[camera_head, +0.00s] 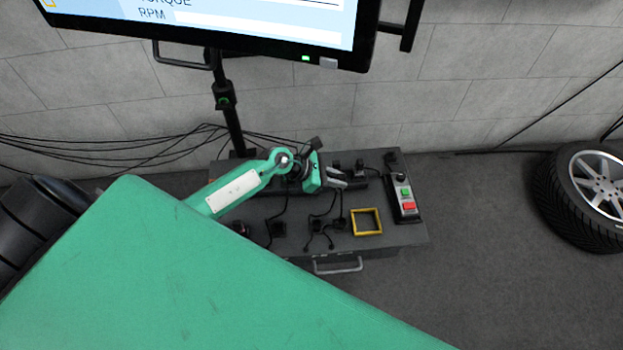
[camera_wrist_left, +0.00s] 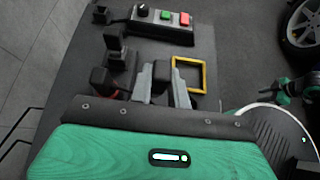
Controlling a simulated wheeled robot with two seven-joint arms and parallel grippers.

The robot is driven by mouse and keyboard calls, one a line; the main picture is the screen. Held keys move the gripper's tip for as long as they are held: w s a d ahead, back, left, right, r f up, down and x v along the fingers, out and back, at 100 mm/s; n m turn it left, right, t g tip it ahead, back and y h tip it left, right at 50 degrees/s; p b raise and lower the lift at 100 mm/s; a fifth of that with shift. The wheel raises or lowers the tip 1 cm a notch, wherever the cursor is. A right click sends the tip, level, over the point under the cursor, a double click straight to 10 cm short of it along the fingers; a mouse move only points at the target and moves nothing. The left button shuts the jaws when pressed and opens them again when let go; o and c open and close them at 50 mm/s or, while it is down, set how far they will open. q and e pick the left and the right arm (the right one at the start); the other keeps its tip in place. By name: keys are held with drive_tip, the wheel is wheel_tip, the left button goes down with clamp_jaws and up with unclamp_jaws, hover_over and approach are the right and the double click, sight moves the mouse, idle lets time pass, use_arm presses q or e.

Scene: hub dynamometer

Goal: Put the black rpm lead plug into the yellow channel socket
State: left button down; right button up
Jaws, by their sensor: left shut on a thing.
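My left gripper (camera_head: 340,180) is over the grey bench, behind and left of the yellow square frame (camera_head: 367,222). In the left wrist view its grey fingers (camera_wrist_left: 163,80) are shut on a small dark piece, which looks like the black plug and is mostly hidden between them. The yellow frame, which looks like the channel socket's surround, also shows in the left wrist view (camera_wrist_left: 204,76), just right of the fingers and apart from them. Its inside is dark and looks empty.
A control box with green and red buttons (camera_head: 405,200) stands right of the frame. Several dark connectors with thin leads (camera_head: 316,226) lie along the bench front. A monitor (camera_head: 250,25) hangs above. A tyre (camera_head: 580,200) leans at right. The floor before it is clear.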

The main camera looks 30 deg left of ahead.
use_arm(q)
drive_tip(key=s+a+b, duration=0.1)
drive_tip(key=s+a, duration=0.3)
drive_tip(key=a, duration=0.2)
drive_tip(key=shift+a, duration=0.15)
idle(0.8)
drive_tip(key=w+a+b, duration=0.4)
drive_tip(key=w+b, duration=0.1)
drive_tip(key=w, duration=0.1)
drive_tip(key=shift+a+b, duration=0.15)
drive_tip(key=shift+b, duration=0.25)
idle(0.8)
drive_tip(key=shift+w+f, duration=0.1)
drive_tip(key=shift+f, duration=0.05)
drive_tip(key=shift+f+b, duration=0.3)
drive_tip(key=shift+b, duration=0.2)
drive_tip(key=shift+f, duration=0.1)
